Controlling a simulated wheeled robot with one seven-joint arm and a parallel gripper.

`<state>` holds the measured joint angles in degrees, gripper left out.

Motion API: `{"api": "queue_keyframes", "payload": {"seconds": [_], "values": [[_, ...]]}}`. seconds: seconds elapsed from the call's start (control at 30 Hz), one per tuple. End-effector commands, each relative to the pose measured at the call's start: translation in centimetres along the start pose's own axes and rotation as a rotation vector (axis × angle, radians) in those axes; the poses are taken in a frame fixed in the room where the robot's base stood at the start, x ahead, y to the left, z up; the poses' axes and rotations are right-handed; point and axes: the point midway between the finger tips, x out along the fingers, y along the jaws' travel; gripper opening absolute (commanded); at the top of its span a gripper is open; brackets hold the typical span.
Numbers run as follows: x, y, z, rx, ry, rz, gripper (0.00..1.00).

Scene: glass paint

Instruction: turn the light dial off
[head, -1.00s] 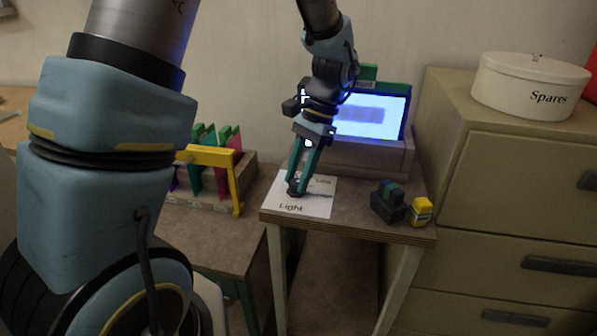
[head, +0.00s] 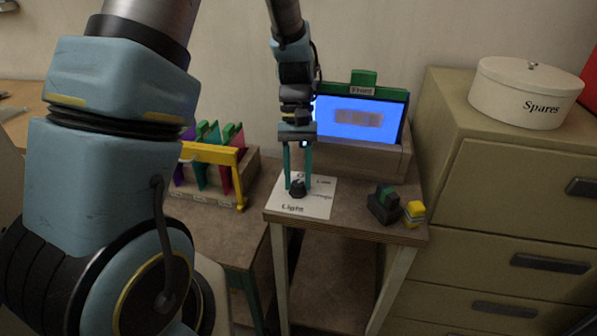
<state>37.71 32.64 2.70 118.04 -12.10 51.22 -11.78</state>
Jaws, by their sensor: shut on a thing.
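The light dial (head: 298,190) is a small black knob on a white card (head: 317,208) marked "Light", at the left of the small wooden table. My gripper (head: 297,182) points down over it, one teal finger on each side, shut on the dial. The dial's pointer and exact setting are too small to read. Behind it, a lit blue panel (head: 388,122) with a darker grey-brown patch stands in a wooden frame, with a green tab labelled "Front" on top.
A black block with a green part (head: 384,204) and a yellow block (head: 413,213) sit at the table's right. A rack of coloured panes with a yellow handle (head: 241,190) stands left. A drawer cabinet (head: 490,180) bearing a white "Spares" tin (head: 525,95) stands right.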

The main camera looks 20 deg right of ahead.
Motion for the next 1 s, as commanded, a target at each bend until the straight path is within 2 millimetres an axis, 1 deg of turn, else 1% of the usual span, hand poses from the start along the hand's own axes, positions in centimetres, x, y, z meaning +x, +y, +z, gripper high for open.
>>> {"api": "queue_keyframes", "payload": {"seconds": [0.03, 0.2, 0.5, 0.73, 1.0], "values": [[-0.24, -0.08, -0.03, -0.042, 0.003, 0.019, 0.0], [-0.21, -0.17, -0.05, -0.184, 0.004, 0.078, 0.0], [-0.12, -0.3, -0.05, -0.38, 0.004, 0.159, 0.0], [-0.1, -0.31, -0.08, -0.466, 0.005, 0.195, 0.0], [-0.06, -0.33, -0.06, -0.499, 0.005, 0.209, 0.0]]}}
